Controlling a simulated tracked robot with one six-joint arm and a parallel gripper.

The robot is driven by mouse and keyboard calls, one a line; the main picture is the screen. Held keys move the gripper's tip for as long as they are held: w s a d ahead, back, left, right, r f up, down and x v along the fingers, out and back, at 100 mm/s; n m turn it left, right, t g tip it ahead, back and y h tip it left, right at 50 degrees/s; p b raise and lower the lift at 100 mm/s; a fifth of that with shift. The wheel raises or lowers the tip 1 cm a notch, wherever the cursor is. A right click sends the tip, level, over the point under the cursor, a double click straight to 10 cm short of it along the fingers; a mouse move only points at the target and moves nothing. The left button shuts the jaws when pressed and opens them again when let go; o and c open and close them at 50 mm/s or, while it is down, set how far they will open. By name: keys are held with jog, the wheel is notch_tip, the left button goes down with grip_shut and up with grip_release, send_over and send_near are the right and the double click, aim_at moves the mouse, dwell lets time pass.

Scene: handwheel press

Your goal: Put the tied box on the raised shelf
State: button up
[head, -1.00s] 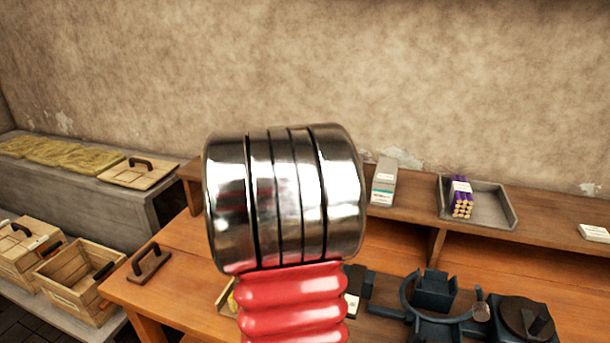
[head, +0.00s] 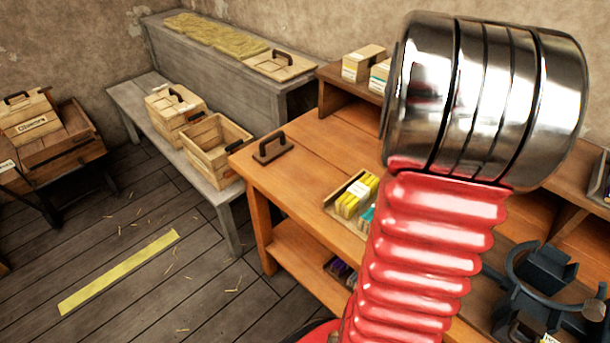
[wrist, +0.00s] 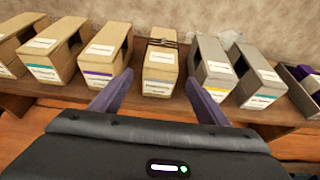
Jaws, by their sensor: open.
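In the wrist view the tied box (wrist: 160,65), a tan upright box with a white label and a dark tie near its top, stands on the raised shelf (wrist: 150,112) in a row of similar boxes. My gripper (wrist: 157,80) is open, with one dark finger on each side of the box's front. I cannot tell whether the fingers touch it. In the head view the left end of the raised shelf (head: 335,88) shows, and my arm hides the tied box and my gripper.
Tan boxes (wrist: 105,52) stand left of the tied box and grey boxes (wrist: 212,70) right of it, with narrow gaps. A grey tray (wrist: 303,85) is at the far right. The workbench (head: 310,150) below holds a tray of yellow packets (head: 355,195) and a dark press (head: 545,280).

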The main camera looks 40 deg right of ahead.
jog(key=w+a+r+m+t+y, duration=0.15)
jog(key=a+m, duration=0.45)
jog(key=a, duration=0.6)
jog(key=w+a+r+m+y, duration=0.15)
jog(key=a+m, duration=0.35)
jog(key=a, duration=0.7)
jog(key=s+a+f+m+y, duration=0.1)
jog(key=s+a+m+y, duration=0.1)
jog(key=a, duration=0.9)
jog(key=s+a+f+m+t+y, duration=0.1)
jog(key=a+m+y, duration=0.3)
jog(key=a, duration=0.7)
jog(key=s+a+f+m+t+y, duration=0.1)
jog(key=s+a+f+m+y, duration=0.1)
jog(key=a, duration=0.9)
jog(key=shift+s+a+f+m+y, duration=0.4)
jog(key=shift+s+f+y, duration=0.35)
jog(key=shift+s+y, duration=0.3)
jog(key=shift+w, duration=0.1)
